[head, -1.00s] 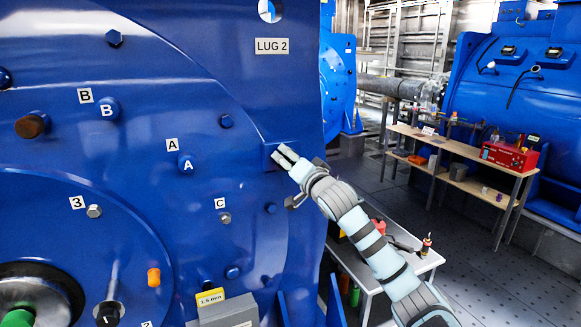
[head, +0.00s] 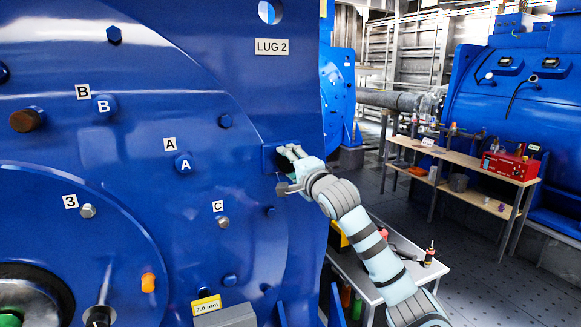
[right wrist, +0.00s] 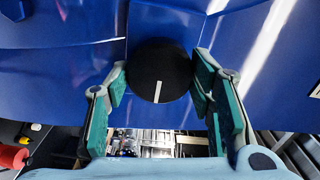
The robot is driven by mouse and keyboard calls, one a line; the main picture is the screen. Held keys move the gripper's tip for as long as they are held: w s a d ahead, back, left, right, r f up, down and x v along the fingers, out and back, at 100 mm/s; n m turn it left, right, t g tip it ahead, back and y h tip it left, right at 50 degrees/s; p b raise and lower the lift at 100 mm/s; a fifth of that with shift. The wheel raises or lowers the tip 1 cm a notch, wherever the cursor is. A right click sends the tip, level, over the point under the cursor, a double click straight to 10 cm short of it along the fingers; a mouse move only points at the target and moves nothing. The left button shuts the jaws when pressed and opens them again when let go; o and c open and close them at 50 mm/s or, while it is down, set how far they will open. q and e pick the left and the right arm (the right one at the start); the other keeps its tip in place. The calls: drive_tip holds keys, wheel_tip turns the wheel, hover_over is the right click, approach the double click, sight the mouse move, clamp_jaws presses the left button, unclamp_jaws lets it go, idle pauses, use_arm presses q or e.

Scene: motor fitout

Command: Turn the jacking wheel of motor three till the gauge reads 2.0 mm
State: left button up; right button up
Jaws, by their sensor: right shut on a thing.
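The jacking wheel (right wrist: 158,70) is a black round knob with a white mark pointing towards the bottom of the right wrist view. My right gripper (right wrist: 160,82) has its green-padded fingers on both sides of the wheel, shut on it. In the head view my right gripper (head: 284,169) is at a blue block on the side of the large blue motor (head: 240,110), below the LUG 2 label; the wheel is not clear there. The gauge (head: 207,304) is a yellow display on a grey box, reading 2.0 mm. My left gripper is not in view.
Bolts and labels A, B, C and 3 are on the motor face. A small table (head: 425,272) with tools stands below my right arm. A wooden bench (head: 470,160) with a red box (head: 509,166) stands at the right. Open floor lies between.

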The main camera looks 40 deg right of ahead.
idle(0.3)
drive_tip(key=o, duration=1.2)
drive_tip(key=shift+c, duration=0.2)
drive_tip(key=shift+s, duration=0.1)
drive_tip(key=v, duration=0.7)
drive_tip(key=shift+s, duration=0.15)
